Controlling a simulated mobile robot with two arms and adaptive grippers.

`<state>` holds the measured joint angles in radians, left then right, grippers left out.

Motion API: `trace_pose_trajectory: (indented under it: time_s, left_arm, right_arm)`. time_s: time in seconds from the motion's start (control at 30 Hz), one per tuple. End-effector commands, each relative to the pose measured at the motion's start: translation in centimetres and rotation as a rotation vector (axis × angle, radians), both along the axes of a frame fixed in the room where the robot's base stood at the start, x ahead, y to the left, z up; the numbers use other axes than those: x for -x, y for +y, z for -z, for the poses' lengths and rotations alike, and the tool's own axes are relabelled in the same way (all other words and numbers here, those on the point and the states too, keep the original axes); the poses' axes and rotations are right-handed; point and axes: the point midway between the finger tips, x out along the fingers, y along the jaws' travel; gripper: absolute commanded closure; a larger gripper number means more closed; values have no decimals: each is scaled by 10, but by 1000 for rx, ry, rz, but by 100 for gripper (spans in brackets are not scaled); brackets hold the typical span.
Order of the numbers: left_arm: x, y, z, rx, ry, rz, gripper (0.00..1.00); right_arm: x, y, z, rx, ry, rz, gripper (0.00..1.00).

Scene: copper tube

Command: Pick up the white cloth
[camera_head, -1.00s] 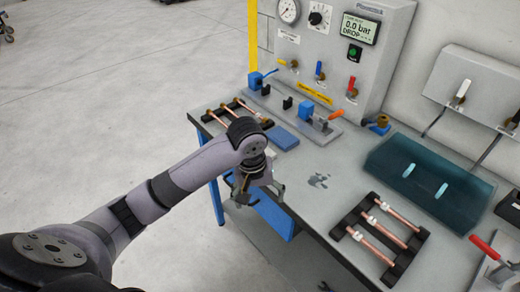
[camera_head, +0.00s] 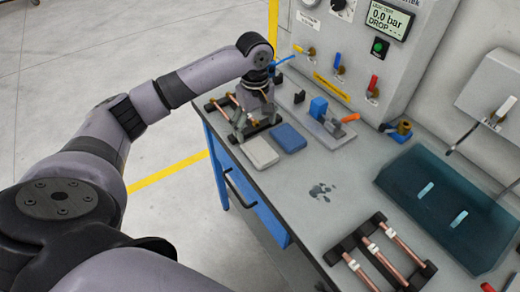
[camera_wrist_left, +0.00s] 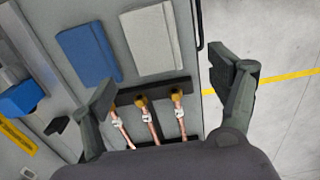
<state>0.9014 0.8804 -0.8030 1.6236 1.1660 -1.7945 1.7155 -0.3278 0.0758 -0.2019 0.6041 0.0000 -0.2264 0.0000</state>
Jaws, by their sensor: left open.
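The white cloth (camera_head: 259,152) is a flat, pale grey-white folded rectangle on the grey bench, near its left edge. It also shows in the left wrist view (camera_wrist_left: 150,38), at the top middle. A blue cloth (camera_head: 288,138) lies flat beside it, to its right. My left gripper (camera_head: 248,122) is above the bench over a black rack with copper tubes, just behind the white cloth. In the left wrist view its two fingers (camera_wrist_left: 165,82) are wide apart with nothing between them. The white cloth lies beyond the fingertips, apart from them. My right gripper is not in view.
The black rack with copper tubes (camera_wrist_left: 155,90) sits below the left gripper. A second tube rack (camera_head: 380,252) and a dark teal tray (camera_head: 440,205) are on the right. The gauge panel (camera_head: 375,50) stands behind. The bench around the dark stain (camera_head: 320,191) is clear.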

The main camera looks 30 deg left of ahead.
Motion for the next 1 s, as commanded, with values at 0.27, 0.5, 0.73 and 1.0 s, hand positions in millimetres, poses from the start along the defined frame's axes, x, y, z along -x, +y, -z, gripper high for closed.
trace_pose_trajectory:
  time_s: [0.27, 0.5, 0.73, 1.0]
  left_arm:
    - [0, 0, 39, 0, 0, 0, 18]
    - [-3, -5, 59, 1, 4, 1, 18]
    - [-5, -8, 90, 0, 0, 1, 18]
    - [-6, -8, 95, -1, -1, 1, 18]
  right_arm:
    - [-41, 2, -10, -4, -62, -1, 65]
    - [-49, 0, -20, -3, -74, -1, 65]
    - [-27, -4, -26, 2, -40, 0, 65]
    - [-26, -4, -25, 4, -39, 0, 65]
